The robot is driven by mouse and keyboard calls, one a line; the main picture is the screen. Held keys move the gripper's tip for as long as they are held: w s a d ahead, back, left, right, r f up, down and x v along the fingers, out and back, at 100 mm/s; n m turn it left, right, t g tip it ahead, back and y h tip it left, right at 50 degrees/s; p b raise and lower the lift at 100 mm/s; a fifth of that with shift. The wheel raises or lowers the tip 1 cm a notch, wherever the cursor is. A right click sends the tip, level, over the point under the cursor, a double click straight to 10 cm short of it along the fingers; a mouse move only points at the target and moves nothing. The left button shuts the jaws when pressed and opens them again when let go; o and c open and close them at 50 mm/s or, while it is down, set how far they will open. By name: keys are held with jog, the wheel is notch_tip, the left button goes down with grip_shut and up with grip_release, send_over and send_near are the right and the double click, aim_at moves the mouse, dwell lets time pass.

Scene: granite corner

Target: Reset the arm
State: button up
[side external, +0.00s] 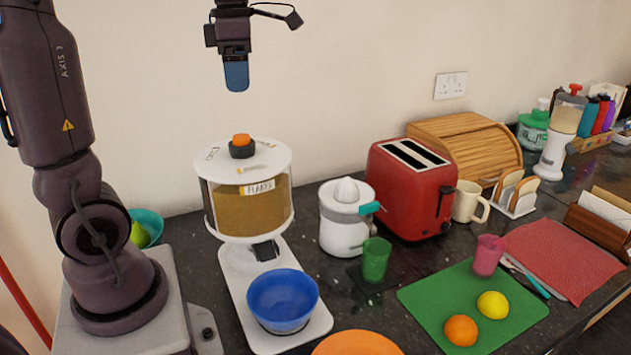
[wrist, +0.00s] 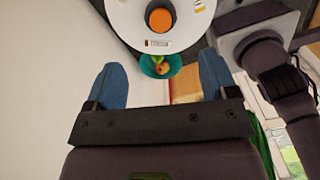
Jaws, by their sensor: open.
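My gripper (side external: 236,78) hangs high in the side view, above the flakes dispenser and in front of the bare wall. Its blue fingers point down and appear edge-on there. In the wrist view my gripper (wrist: 163,85) has its two blue fingers wide apart, with nothing between them that it holds. The gripper touches nothing.
Below stands the flakes dispenser (side external: 249,195) with an orange knob, and a blue bowl (side external: 283,300) on its base. A juicer (side external: 345,215), green cup (side external: 376,259), red toaster (side external: 411,188) and green board (side external: 472,305) stand to the right. The air around my gripper is free.

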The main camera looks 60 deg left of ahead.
jog(key=s+d+f+m+t, duration=0.2)
jog(key=d+m, duration=0.8)
jog(key=m, duration=0.6)
jog(key=s+d+f+m+t, duration=0.2)
jog(key=d+m, duration=0.8)
jog(key=m, duration=0.7)
jog(key=shift+s+t, duration=0.45)
jog(key=shift+t, duration=0.35)
jog(key=shift+a, duration=0.1)
